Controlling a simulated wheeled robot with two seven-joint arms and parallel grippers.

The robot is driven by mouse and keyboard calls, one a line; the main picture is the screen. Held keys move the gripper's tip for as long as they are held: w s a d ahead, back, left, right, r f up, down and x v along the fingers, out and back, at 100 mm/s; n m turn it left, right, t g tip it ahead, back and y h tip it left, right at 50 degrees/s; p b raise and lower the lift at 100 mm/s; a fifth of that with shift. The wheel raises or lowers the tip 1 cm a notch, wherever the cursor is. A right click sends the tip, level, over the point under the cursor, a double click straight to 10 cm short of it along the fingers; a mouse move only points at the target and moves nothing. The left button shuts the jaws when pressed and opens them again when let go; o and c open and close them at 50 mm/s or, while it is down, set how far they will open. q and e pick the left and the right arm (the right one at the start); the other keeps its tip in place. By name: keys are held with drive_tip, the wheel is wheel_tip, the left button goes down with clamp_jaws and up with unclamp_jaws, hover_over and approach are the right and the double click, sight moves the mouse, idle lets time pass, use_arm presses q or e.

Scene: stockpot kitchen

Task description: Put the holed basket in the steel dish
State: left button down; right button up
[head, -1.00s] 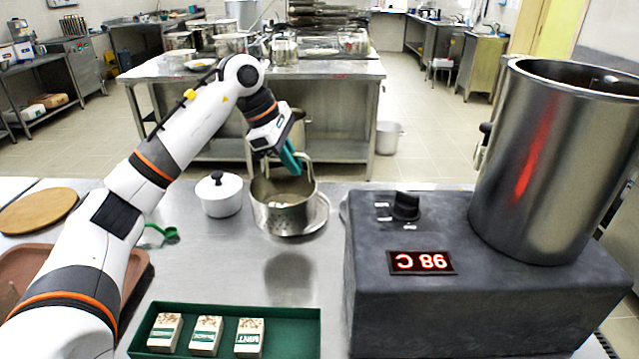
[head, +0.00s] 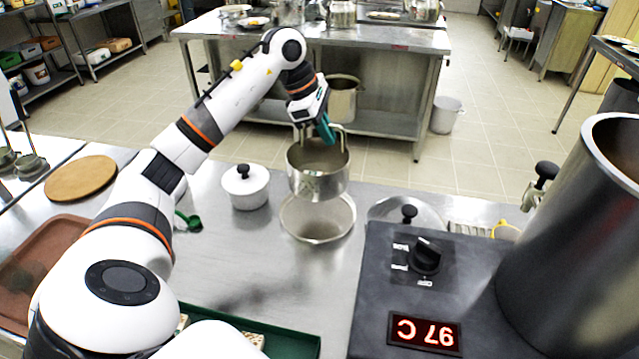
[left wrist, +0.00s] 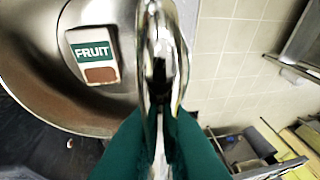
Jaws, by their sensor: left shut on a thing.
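The holed basket (head: 318,182) is a steel pot-like vessel with holes low in its wall and raised handles. In the head view it appears held above the back part of the steel dish (head: 318,236), a shallow round dish on the counter. The dish's front and inner floor show bare. My left gripper (head: 328,130), with teal fingers, is shut on a basket handle, which also shows close up in the left wrist view (left wrist: 160,60). A box labelled FRUIT (left wrist: 92,55) lies inside the basket. My right gripper is not in view.
A white lidded pot (head: 245,188) and a green scoop (head: 188,220) stand left of the dish. A dark heater block (head: 385,275) reading 97 C carries a large steel pot (head: 570,250) at right. A green tray (head: 290,343) is in front; counter between is clear.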

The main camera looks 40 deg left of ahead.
use_arm(q)
drive_tip(key=p, duration=0.1)
hover_over(326, 171)
wheel_tip(326, 171, down, 5)
drive_tip(key=shift+s+f, duration=0.1)
drive_tip(key=shift+s, duration=0.05)
wheel_tip(326, 171, down, 4)
drive_tip(key=shift+f+p, duration=0.1)
drive_tip(key=shift+p, duration=0.3)
drive_tip(key=shift+f, duration=0.25)
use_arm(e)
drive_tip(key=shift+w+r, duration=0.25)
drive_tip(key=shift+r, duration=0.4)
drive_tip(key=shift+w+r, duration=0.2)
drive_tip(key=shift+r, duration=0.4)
use_arm(q)
drive_tip(key=shift+f, duration=0.15)
drive_tip(key=c, duration=1.5)
unclamp_jaws()
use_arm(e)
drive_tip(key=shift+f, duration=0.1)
